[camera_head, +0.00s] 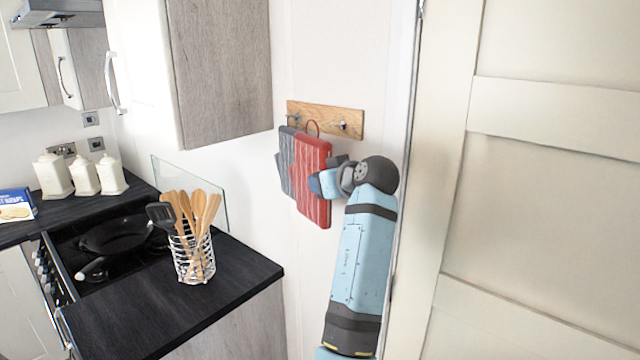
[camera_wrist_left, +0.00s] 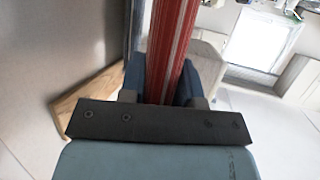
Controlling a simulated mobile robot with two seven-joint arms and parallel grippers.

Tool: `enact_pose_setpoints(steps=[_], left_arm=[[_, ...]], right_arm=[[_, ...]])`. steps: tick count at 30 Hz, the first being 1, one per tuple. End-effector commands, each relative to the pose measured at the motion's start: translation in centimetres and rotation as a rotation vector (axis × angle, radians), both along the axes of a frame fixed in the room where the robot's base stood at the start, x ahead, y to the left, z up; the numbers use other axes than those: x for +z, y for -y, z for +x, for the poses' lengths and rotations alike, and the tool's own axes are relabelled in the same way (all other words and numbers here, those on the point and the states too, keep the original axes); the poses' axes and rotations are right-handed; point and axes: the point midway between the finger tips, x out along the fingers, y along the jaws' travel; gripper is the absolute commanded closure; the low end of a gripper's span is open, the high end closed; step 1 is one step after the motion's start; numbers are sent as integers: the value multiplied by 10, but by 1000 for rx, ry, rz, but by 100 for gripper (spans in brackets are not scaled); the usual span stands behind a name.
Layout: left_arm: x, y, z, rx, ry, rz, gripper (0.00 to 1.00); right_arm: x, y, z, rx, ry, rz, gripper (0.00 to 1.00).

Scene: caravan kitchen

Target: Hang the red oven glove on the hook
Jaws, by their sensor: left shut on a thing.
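The red oven glove (camera_head: 313,170) hangs upright, with its loop (camera_head: 312,126) in front of the wooden hook board (camera_head: 326,116) on the wall. I cannot tell whether the loop is around a hook. A bare metal hook (camera_head: 342,126) shows to the right of the loop. My left gripper (camera_head: 317,184) is shut on the glove's right edge. In the left wrist view the red glove (camera_wrist_left: 172,45) stands between the fingers of my left gripper (camera_wrist_left: 163,90). My right gripper is not in view.
A grey glove (camera_head: 287,158) hangs at the board's left end, partly behind the red one. A grey wall cupboard (camera_head: 222,75) is to the left. A utensil holder (camera_head: 194,258) stands on the black worktop (camera_head: 175,315). A cream door (camera_head: 550,190) is close on the right.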

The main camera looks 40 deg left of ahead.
Motion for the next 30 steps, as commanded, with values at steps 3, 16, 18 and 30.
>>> enact_pose_setpoints(steps=[3,16,18,30], left_arm=[[-1,0,7,0,-1,1,95],[-3,3,33,-1,0,1,95],[-3,3,37,-2,-1,1,95],[-5,5,61,-2,-1,2,95]], right_arm=[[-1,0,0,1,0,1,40],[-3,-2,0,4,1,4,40],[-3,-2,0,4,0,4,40],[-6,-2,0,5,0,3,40]])
